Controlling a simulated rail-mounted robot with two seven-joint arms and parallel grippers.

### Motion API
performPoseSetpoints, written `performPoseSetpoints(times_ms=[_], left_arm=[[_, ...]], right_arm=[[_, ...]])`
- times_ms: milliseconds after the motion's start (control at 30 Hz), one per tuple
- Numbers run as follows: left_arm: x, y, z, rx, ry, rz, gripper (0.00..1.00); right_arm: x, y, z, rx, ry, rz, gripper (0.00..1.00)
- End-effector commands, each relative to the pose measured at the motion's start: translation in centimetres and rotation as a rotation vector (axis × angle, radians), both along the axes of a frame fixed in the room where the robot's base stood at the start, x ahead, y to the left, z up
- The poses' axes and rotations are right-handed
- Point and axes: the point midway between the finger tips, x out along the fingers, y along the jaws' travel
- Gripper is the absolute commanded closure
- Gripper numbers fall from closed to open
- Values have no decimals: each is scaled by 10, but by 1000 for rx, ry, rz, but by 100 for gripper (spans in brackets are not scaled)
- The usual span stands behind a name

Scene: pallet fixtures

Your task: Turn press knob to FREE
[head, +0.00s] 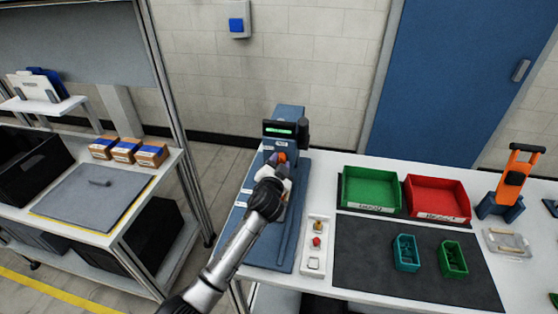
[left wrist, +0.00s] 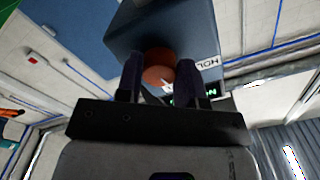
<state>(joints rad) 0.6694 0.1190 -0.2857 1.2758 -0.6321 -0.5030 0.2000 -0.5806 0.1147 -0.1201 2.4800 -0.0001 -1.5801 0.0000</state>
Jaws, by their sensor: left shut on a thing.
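The press (head: 287,113) is a blue-grey machine with a lit green display, standing at the left end of the white table. Its orange-red knob (head: 282,157) is on the front, just beyond my left gripper (head: 277,172). In the left wrist view the knob (left wrist: 158,66) sits between the two dark fingers of my left gripper (left wrist: 165,75), which is shut on it. No FREE label is readable. My right gripper is out of view.
A green bin (head: 370,188) and a red bin (head: 437,198) stand right of the press. A dark mat (head: 400,272) with two small trays lies before them. A small button panel (head: 315,246) is near the press base. A shelf cart (head: 100,205) stands left.

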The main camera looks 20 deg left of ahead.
Motion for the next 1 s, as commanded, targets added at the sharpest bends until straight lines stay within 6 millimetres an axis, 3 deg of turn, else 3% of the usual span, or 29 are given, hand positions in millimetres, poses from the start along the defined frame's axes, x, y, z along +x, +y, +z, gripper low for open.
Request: performPoseSetpoints(times_ms=[300, 900, 933, 1000], left_arm=[[0, 0, 1, 123, 18, 0, 89], [0, 0, 0, 151, 22, 0, 89], [0, 0, 0, 151, 22, 0, 62], [0, 0, 0, 151, 22, 0, 56]], right_arm=[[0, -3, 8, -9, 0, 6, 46], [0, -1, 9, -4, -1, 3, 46], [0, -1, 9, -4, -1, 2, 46], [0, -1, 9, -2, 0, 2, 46]])
